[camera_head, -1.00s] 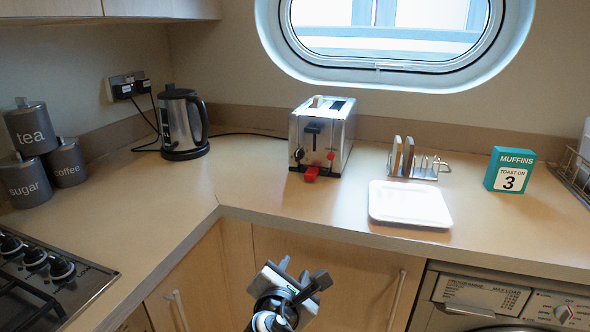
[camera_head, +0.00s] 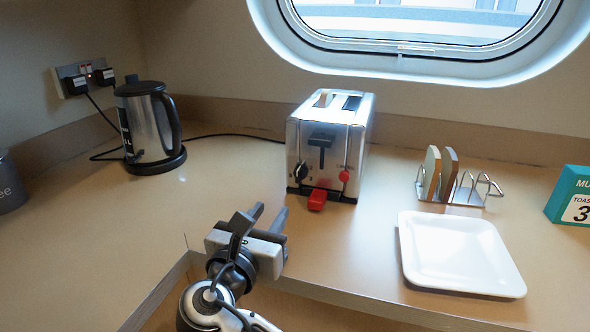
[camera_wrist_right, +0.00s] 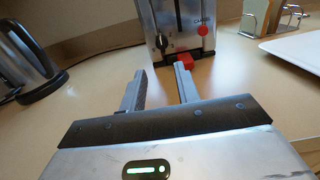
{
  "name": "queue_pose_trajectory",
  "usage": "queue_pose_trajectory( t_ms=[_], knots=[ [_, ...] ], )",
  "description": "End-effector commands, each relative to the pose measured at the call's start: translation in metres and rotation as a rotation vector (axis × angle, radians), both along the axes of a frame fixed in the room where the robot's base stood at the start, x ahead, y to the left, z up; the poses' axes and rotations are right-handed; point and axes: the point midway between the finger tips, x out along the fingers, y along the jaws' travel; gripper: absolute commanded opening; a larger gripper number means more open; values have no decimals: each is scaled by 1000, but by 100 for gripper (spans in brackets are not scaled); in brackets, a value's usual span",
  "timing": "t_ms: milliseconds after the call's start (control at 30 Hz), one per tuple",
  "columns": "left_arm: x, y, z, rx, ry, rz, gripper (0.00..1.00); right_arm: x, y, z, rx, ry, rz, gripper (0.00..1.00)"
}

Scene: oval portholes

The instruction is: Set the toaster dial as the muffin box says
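The chrome toaster (camera_head: 328,150) stands on the counter near the back wall, with bread showing in one slot. Its black dial (camera_head: 301,171) is at the lower left of the front; it also shows in the right wrist view (camera_wrist_right: 162,42). A red button (camera_head: 344,176) and a red tab (camera_head: 317,199) are on the front too. The teal muffin box (camera_head: 572,196) is cut by the right edge; a "3" shows on it. My right gripper (camera_head: 268,217) is open and empty, in front of the toaster and apart from it; its fingers (camera_wrist_right: 158,88) point toward the toaster. My left gripper is not in view.
A kettle (camera_head: 150,127) stands left of the toaster, its cord running along the wall. A toast rack (camera_head: 468,190) with toast and a white plate (camera_head: 455,252) are on the right.

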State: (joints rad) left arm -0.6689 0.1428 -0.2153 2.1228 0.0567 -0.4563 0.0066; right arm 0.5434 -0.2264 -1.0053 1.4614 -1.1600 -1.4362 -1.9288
Motion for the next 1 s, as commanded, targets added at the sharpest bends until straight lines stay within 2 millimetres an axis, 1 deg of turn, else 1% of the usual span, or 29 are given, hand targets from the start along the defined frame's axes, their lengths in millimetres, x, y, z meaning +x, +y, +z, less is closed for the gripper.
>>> queue_pose_trajectory(
  t_ms=[133,400,600,700,800,1000],
  knots=[
    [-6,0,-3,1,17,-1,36,28,-10,1,-3,-1,-4,32],
    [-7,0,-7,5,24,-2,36,85,-28,1,-2,0,-3,32],
    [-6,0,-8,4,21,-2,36,119,-40,0,1,2,-3,32],
    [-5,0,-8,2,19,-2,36,129,-43,-1,2,2,-1,32],
    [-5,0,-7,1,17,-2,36,136,-45,-1,3,1,0,32],
    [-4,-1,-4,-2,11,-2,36,139,-46,-1,3,2,0,32]
  ],
)
